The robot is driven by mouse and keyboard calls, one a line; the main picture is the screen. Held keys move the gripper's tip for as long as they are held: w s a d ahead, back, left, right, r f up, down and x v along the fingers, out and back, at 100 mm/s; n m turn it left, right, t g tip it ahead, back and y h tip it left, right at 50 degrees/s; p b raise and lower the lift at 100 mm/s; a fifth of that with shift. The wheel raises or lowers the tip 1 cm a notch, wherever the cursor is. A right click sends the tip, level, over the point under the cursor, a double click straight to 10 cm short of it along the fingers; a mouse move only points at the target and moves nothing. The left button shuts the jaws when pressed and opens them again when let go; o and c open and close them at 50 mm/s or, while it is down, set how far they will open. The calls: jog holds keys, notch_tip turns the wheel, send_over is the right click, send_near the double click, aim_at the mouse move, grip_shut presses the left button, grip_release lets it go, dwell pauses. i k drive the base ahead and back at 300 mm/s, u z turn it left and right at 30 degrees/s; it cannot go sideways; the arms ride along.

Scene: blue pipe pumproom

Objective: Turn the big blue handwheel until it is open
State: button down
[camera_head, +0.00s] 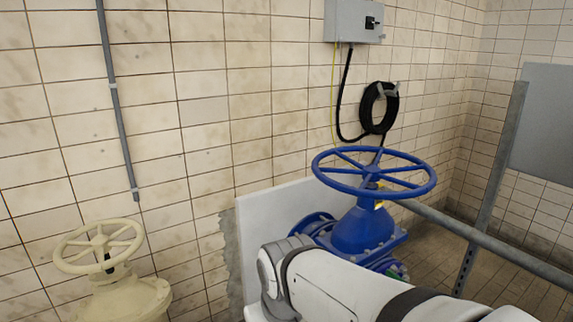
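The big blue handwheel (412,189) is a horizontal ring with several spokes on top of a blue valve body (361,231). A small yellow part (378,205) shows on the stem below its hub. My white and grey arm crosses the bottom right of the view, in front of the lower valve body and flange. The handwheel rim is clear of the arm in the picture, and nothing is seen touching it. My gripper is out of the picture.
A cream handwheel (99,246) on a cream valve stands at the lower left. A grey rail (490,243) runs from behind the blue valve to the right, past a slanted metal post (489,190). A coiled black cable (379,108) and grey box (353,20) hang on the tiled wall.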

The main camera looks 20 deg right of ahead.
aim_at(370, 173)
jog(key=z, duration=0.65)
jog(key=i, duration=1.05)
jog(key=z, duration=0.75)
jog(key=k, duration=0.9)
jog(key=z, duration=0.15)
jog(key=i, duration=0.95)
jog(key=u, duration=0.05)
